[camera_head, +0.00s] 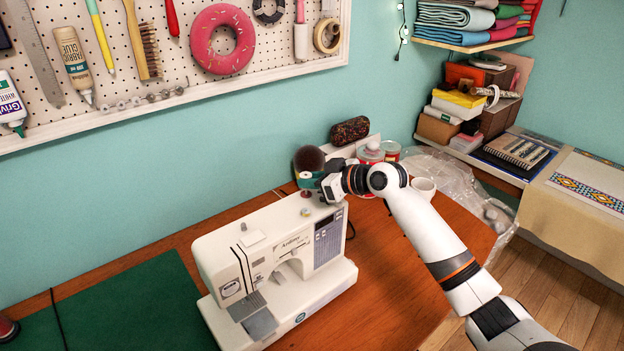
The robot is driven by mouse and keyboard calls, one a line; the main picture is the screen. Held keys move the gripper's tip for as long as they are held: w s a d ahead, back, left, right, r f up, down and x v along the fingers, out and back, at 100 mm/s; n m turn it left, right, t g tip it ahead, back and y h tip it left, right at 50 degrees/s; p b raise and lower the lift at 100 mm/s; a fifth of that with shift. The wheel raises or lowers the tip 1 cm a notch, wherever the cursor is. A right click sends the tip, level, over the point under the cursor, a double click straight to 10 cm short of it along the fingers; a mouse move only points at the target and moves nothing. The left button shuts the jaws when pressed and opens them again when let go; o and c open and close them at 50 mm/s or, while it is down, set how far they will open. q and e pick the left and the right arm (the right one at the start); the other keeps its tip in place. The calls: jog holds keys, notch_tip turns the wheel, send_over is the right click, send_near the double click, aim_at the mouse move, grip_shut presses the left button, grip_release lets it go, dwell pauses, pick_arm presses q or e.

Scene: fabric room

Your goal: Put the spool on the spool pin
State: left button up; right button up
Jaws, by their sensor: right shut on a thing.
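The white sewing machine (275,262) stands on the wooden table. My right gripper (322,188) is over the back right end of its top, shut on what looks like the teal spool (307,182). The spool is partly hidden by the gripper and sits close to a dark brown rounded thing behind it. A small reddish piece (305,194) shows just below the spool, over a small pale knob (305,212) on the machine top. I cannot tell which of these is the spool pin, or whether the spool touches it. My left gripper is not in view.
A dark brown ball-like thing (308,157) and a speckled dark box (350,130) stand behind the gripper. Tins (390,151) and a white cup (424,187) are close to my right arm. A green mat (125,300) lies left of the machine. The table's front right is clear.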

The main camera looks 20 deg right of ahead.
jog(key=shift+f+b, duration=0.7)
jog(key=shift+f, duration=0.5)
jog(key=o, duration=1)
jog(key=b+v, duration=0.2)
jog(key=v, duration=1)
jog(key=shift+r, duration=0.1)
